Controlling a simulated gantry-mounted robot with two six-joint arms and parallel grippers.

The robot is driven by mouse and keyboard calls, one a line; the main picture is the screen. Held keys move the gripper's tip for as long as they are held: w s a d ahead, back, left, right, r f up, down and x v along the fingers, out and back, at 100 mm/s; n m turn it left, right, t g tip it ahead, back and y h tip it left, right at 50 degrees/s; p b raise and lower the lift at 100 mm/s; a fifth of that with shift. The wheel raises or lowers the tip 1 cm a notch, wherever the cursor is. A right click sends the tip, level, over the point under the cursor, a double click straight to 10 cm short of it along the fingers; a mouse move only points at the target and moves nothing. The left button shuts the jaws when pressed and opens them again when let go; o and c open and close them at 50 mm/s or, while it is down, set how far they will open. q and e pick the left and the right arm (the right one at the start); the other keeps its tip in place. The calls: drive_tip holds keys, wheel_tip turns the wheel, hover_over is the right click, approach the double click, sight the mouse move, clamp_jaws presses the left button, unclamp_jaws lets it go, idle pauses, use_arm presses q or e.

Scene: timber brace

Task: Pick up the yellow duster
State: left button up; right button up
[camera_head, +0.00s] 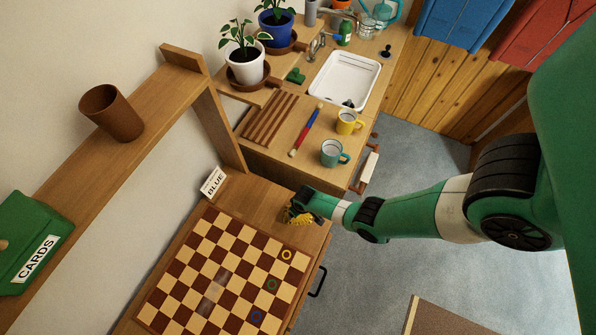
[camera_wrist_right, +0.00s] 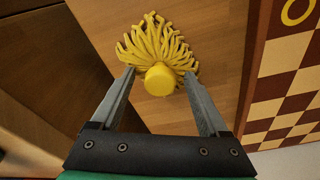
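The yellow duster (camera_wrist_right: 158,52) lies on the wooden cabinet top in the right wrist view, its strands fanned out and its round yellow end facing the camera. My right gripper (camera_wrist_right: 157,82) is open, with one finger on each side of the round end and a visible gap on both sides. In the head view, the right gripper (camera_head: 292,212) is over the duster (camera_head: 299,218), beside the chessboard, and partly hides it. My left gripper is not in view.
A chessboard (camera_head: 216,270) with ring markers lies close to the duster. A card reading BLUE (camera_head: 213,182) stands behind it. A wooden shelf (camera_head: 124,149) with a brown pot (camera_head: 111,113) rises at left. A counter with a yellow mug (camera_head: 348,121) and teal mug (camera_head: 332,153) is beyond.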

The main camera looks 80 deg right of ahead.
clamp_jaws()
drive_tip(key=shift+r, duration=0.1)
wheel_tip(320, 180, up, 3)
drive_tip(key=shift+r+p, duration=0.15)
drive_tip(key=shift+p, duration=1.05)
drive_tip(key=s+a+r+p, duration=0.9)
drive_tip(key=s+p, duration=0.1)
drive_tip(key=shift+s+r, duration=0.3)
drive_tip(key=shift+s, duration=0.05)
